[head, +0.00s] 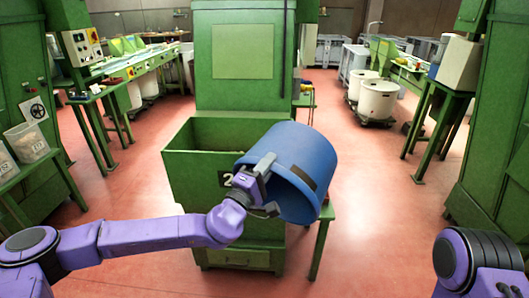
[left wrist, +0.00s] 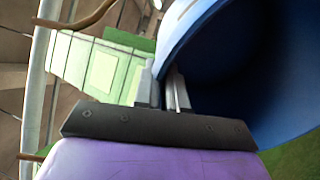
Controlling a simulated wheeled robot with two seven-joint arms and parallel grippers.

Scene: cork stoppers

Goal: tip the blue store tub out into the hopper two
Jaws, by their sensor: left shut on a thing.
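The blue store tub (head: 305,150) is tipped far over at the right side of the green hopper two (head: 190,172), overlapping its right edge in the head view. My left gripper (head: 268,185) is shut on the tub's rim. In the left wrist view, the gripper (left wrist: 172,88) pinches the rim of the tub (left wrist: 200,40), and the inside looks dark blue with no stoppers visible. The hopper's open top shows at the left of the tub; its right part and most of its number plate are hidden. My right gripper is out of view.
A tall green machine (head: 242,60) stands behind the hopper. White tubs (head: 378,100) stand at the back right. Red floor is free on both sides.

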